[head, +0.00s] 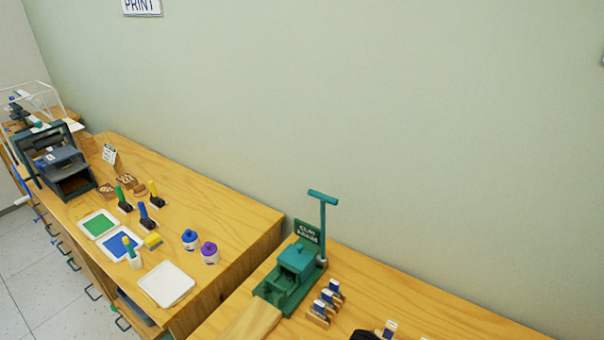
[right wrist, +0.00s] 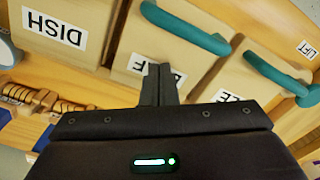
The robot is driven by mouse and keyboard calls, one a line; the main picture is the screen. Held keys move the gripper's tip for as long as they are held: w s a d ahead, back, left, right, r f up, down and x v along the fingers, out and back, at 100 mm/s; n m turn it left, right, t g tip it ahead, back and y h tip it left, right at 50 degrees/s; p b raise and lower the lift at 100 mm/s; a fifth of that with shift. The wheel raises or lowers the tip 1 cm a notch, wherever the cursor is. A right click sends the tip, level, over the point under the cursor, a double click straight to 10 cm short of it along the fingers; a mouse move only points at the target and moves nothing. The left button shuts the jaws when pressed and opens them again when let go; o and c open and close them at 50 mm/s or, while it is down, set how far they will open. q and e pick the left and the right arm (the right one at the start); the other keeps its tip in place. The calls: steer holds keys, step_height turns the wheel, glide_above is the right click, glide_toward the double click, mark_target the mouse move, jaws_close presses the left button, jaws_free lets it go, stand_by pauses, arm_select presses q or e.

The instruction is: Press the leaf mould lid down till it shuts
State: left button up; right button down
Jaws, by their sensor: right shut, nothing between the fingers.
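My right gripper (right wrist: 159,72) shows in the right wrist view with its two dark fingers together and nothing between them. Beyond it are pale wooden mould pieces with white labels and teal bar handles. One label reads DISH (right wrist: 56,29), upside down. The label behind my fingers (right wrist: 178,80) is mostly covered, so I cannot read it surely as leaf. A teal handle (right wrist: 185,28) lies above and right of the fingertips. I cannot tell how far any lid is open, or whether the fingers touch one. My left gripper is not in view.
Another teal handle (right wrist: 276,72) and a LIFT label (right wrist: 307,49) are at the right. In the head view, a green press (head: 296,262) and small stamps (head: 326,302) stand on the near table. A white tray (head: 166,284) and paint jars (head: 209,253) are left.

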steer(key=shift+f+p, duration=0.25)
steer(key=shift+p, duration=0.15)
stand_by(0.6)
steer(key=shift+f, duration=0.1)
stand_by(0.3)
step_height(320, 180, up, 9)
stand_by(0.9)
